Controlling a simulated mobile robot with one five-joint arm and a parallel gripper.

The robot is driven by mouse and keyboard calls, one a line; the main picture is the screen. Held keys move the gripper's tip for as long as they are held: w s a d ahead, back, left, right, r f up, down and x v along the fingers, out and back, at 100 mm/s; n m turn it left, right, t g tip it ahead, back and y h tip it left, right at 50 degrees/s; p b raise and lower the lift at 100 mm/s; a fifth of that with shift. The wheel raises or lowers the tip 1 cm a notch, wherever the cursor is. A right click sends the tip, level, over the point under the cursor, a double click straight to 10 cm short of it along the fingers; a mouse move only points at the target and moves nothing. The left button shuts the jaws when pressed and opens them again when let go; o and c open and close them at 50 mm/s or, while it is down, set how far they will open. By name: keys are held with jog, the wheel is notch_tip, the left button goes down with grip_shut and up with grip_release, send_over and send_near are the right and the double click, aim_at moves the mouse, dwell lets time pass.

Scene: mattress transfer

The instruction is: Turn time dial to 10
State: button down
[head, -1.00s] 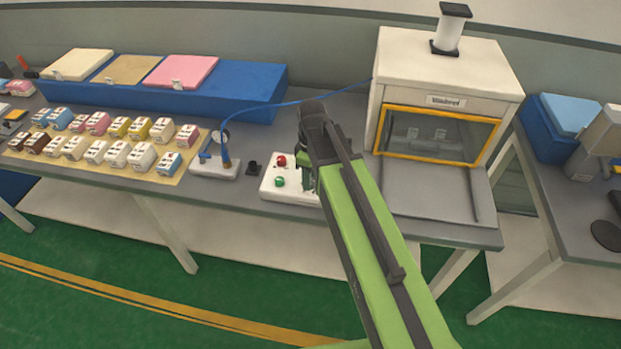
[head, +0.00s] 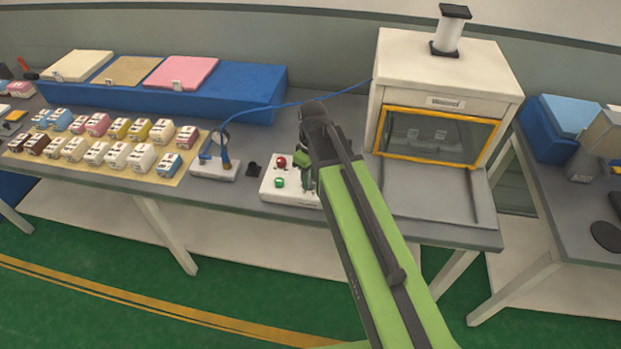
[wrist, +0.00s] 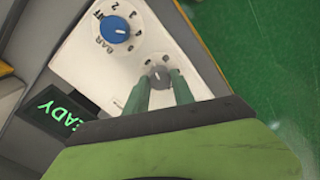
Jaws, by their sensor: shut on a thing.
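A grey dial (wrist: 159,73) with a pale pointer mark shows in the wrist view on the white control box (head: 270,193). Its label and scale are mostly hidden, so I cannot read its setting. My gripper (wrist: 161,83) has its two green fingers on either side of this dial and is shut on it. A blue dial (wrist: 115,29) marked BAR, with numbers around it, sits beside it on the same panel. In the head view my gripper (head: 307,172) is over the right part of the box and hides the dials.
A red button (head: 281,161) and a green button (head: 279,182) are on the box's left part. A lit READY display (wrist: 62,114) is near the fingers. A press with a yellow-framed window (head: 440,136) stands right of my arm.

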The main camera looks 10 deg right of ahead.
aim_at(313, 181)
jog(key=m, duration=0.4)
jog(key=shift+m, duration=2.2)
jog(key=shift+s, duration=0.1)
jog(key=c, duration=1.1)
grip_release()
jog(key=r+p, duration=1.7)
jog(key=shift+d+r, duration=0.2)
jog(key=shift+d, duration=0.2)
